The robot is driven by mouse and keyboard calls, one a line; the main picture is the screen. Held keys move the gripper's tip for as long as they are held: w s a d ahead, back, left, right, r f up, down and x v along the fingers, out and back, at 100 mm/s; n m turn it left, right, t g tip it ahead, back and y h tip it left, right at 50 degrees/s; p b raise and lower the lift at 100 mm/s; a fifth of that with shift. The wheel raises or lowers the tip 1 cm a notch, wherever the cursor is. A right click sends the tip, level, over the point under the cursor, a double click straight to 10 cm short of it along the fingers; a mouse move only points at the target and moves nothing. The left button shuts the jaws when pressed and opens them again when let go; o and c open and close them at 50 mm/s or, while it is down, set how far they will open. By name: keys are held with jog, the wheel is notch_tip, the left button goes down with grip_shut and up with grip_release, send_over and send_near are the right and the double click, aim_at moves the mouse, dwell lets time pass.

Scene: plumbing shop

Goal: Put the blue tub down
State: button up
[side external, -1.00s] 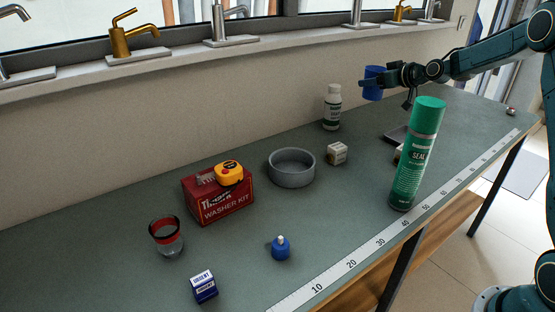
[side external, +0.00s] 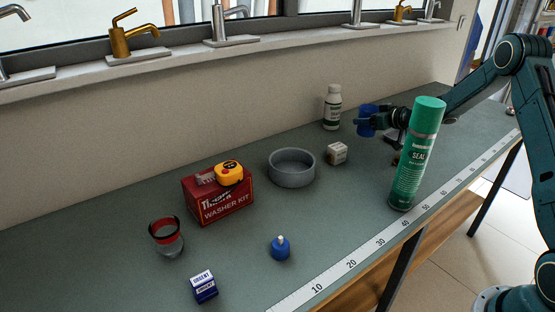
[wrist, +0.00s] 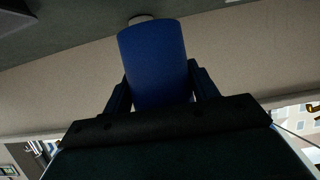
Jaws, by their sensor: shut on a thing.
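The blue tub (side external: 366,121) is held in my gripper (side external: 374,122) at the back of the bench, right of the white bottle. It looks upright; I cannot tell whether its base touches the bench. In the wrist view the tub (wrist: 155,65) sits between the two dark fingers (wrist: 160,88), one on each side.
The white bottle (side external: 332,108) stands near the wall, left of the tub. The red washer kit box (side external: 218,196) is further left.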

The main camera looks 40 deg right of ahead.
aim_at(367, 127)
jog(key=shift+f, duration=1.45)
jog(key=shift+f, duration=0.1)
jog(key=shift+f, duration=2.05)
jog(key=shift+f, duration=0.1)
jog(key=o, duration=1)
jog(key=shift+o, duration=0.2)
jog(key=shift+s+r, duration=0.4)
jog(key=shift+s, duration=0.2)
jog(key=v, duration=1)
jog(key=shift+s, duration=0.3)
